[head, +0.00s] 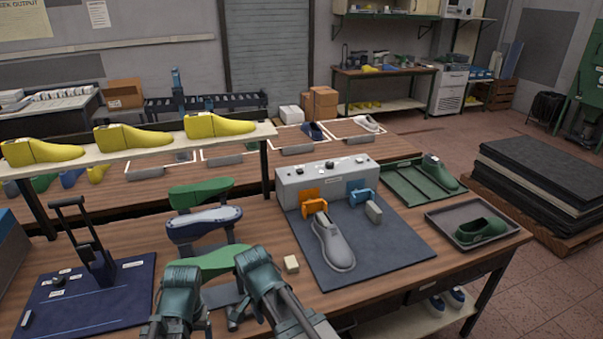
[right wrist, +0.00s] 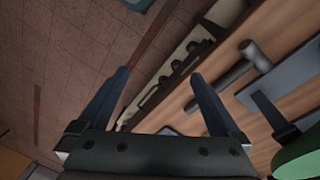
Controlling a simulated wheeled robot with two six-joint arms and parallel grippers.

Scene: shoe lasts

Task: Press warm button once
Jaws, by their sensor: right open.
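A grey control box (head: 325,182) stands at the back of a dark blue mat (head: 390,240) on the workbench. Small dark and light controls sit on its top; their labels are too small to read, so I cannot tell which is the warm button. An orange fixture (head: 313,201) and a blue fixture (head: 358,193) are at its front. A grey shoe (head: 334,243) lies before the orange one. My arms show at the bottom of the head view, left of the mat and apart from the box. My right gripper (right wrist: 160,73) is open and empty near the bench edge. My left fingers are not visible.
Green and blue-white shoe forms (head: 204,222) stand left of the mat. A shelf (head: 140,138) with yellow lasts stands over the bench at left. A green tray (head: 405,190) and a grey tray (head: 455,212) hold green shoe pieces. A beige block (head: 291,264) lies nearby.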

